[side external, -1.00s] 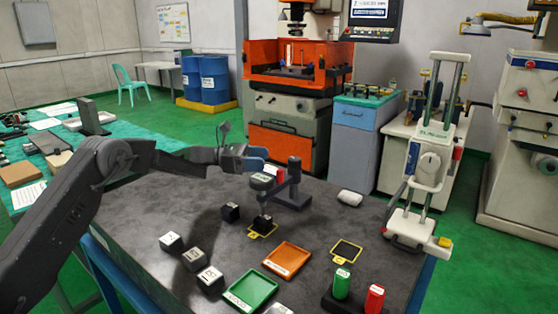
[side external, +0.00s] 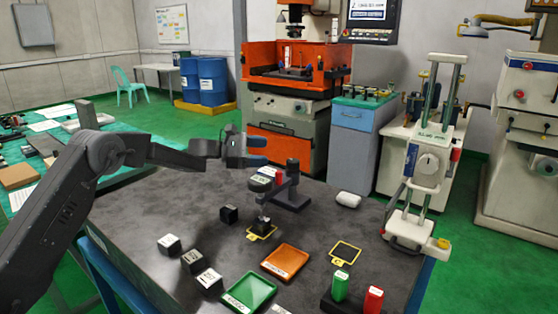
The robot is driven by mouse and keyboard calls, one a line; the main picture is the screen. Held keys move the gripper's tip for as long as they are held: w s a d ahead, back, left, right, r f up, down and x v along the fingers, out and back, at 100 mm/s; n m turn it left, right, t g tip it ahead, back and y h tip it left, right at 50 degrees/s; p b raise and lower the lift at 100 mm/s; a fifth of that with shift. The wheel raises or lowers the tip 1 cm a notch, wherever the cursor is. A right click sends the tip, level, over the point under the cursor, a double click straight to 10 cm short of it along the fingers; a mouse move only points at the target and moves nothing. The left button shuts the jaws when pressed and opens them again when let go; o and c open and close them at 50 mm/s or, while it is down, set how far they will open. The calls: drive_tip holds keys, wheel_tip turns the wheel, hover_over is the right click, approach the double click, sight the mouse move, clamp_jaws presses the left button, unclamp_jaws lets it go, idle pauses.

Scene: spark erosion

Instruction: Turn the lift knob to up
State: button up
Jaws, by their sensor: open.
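A pale round knob (side external: 428,163) is on the front of the white lift unit (side external: 431,142), which has two upright rods and stands at the right end of the dark table. The knob is too small for me to tell which way it points.
A dark post stand (side external: 291,185) with a round head is just right of my gripper. A white lump (side external: 348,199) lies at the back edge.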

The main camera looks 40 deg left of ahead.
drive_tip(key=w+d+r+m+t+y, duration=0.3)
drive_tip(key=w+d+r+m+y, duration=0.1)
drive_tip(key=w+y, duration=0.1)
wheel_tip(320, 180, up, 4)
drive_tip(key=r+m+g+y, duration=0.1)
drive_tip(key=m+g+y, duration=0.2)
drive_tip(key=m+y, duration=0.55)
hover_over(293, 161)
drive_tip(key=s+d, duration=0.2)
drive_tip(key=n+y, duration=0.1)
drive_tip(key=s+d+m+g+y, duration=0.2)
drive_tip(key=s+d+m+g, duration=0.15)
drive_tip(key=s, duration=0.25)
drive_tip(key=x, duration=1.3)
drive_tip(key=shift+s+a+f, duration=0.15)
drive_tip(key=shift+a+f, duration=0.1)
drive_tip(key=shift+a, duration=0.25)
drive_tip(key=shift+c, duration=0.2)
